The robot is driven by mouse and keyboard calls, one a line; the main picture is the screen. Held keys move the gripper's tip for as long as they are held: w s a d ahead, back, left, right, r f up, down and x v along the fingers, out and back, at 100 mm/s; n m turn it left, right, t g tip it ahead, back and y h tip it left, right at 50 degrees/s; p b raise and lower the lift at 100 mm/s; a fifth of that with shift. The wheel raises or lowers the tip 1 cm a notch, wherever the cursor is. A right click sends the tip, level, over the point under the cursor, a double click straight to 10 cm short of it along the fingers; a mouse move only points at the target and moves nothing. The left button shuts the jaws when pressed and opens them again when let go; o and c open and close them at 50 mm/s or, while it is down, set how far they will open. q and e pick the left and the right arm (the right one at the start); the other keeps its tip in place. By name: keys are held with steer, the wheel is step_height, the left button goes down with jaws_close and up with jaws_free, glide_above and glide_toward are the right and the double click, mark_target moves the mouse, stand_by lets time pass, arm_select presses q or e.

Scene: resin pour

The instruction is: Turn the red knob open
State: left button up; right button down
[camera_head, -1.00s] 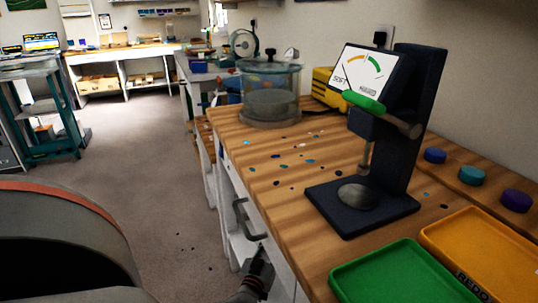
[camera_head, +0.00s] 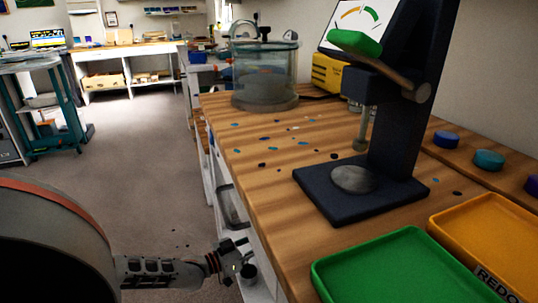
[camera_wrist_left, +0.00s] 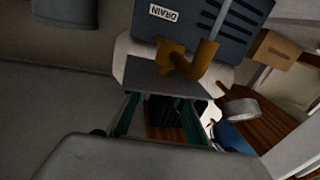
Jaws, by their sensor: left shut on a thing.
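No red knob shows in either view. In the left wrist view a dark blue panel (camera_wrist_left: 230,25) carries a white DRAIN label (camera_wrist_left: 164,12). A brass-coloured pipe fitting (camera_wrist_left: 205,60) sticks out beside it. My right gripper is not in view.
A dark press stand (camera_head: 405,130) with a dial and a green bar stands on the workbench. A clear round chamber (camera_head: 265,75) is behind it. A green tray (camera_head: 410,265) and an orange tray (camera_head: 490,240) lie at the front right.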

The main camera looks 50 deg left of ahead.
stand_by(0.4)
arm_select(q)
steer(key=o, duration=1.1)
steer(key=s, duration=0.8)
steer(key=s+a, duration=0.1)
steer(key=s, duration=0.3)
